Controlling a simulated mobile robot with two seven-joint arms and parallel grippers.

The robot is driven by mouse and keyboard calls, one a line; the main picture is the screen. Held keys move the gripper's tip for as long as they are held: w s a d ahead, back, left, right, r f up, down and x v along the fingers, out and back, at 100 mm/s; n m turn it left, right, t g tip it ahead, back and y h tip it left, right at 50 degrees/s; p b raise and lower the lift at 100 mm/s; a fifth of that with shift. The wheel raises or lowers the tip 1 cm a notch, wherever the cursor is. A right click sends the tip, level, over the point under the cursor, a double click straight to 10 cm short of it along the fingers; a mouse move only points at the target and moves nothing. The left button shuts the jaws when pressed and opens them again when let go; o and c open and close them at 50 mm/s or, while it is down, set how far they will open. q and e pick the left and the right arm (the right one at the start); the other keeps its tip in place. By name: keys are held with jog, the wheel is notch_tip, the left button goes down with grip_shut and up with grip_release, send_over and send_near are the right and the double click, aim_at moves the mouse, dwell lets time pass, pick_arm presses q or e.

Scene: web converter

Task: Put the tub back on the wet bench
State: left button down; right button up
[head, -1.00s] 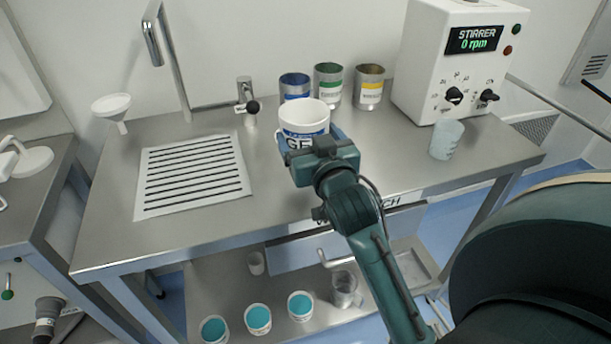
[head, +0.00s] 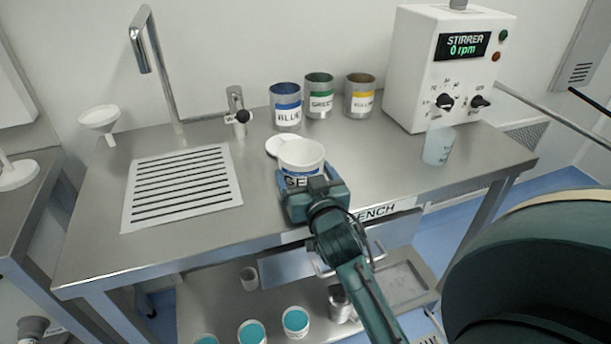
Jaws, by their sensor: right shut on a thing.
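The white tub (head: 301,154) has a blue label with partly hidden dark letters, and it is upright with its open top showing. My right gripper (head: 310,184) is shut on the tub from the near side and covers its lower front. The tub is over the middle of the wet bench (head: 262,205), near its front edge. I cannot tell whether its base touches the steel top. My left gripper is not in view.
A white disc (head: 276,146) lies just behind the tub. Blue (head: 286,108), green (head: 319,97) and yellow (head: 360,97) labelled cans stand at the back. The stirrer (head: 448,75) and a translucent beaker (head: 438,146) stand right, a slotted panel (head: 182,187) and funnel (head: 101,121) left.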

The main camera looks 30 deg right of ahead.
jog(key=o, duration=0.8)
jog(key=shift+f, duration=0.2)
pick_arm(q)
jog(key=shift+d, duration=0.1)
pick_arm(e)
jog(key=o, duration=0.3)
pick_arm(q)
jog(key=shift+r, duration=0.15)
pick_arm(e)
jog(key=shift+o, duration=0.2)
jog(key=shift+r, duration=0.25)
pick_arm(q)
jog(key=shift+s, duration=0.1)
pick_arm(e)
jog(key=shift+s, duration=0.1)
